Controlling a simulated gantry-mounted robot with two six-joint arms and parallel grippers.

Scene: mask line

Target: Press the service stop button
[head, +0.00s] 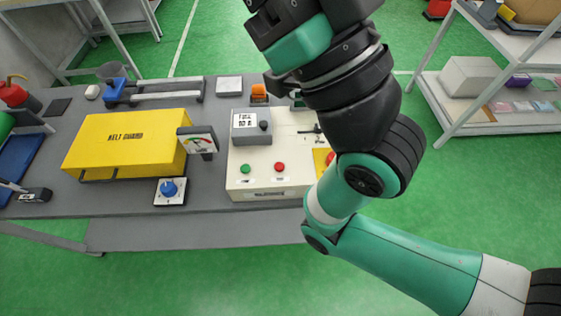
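A cream control box (250,186) stands on the grey bench. Its face carries a green button (245,169) and a red button (279,167), side by side with small labels I cannot read. A yellow plate (320,160) with a red button (330,158) sits at the box's right end, partly hidden by my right arm. I cannot tell from the labels which red button is the service stop. My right arm crosses in front of the box's right side and runs up out of the top edge. Neither gripper's fingertips show.
A yellow belt guard (125,140), a gauge (198,140) and a blue knob on a white plate (169,190) stand left of the box. A grey unit with a small display (251,124) sits on the box. A shelf rack (450,125) stands at right.

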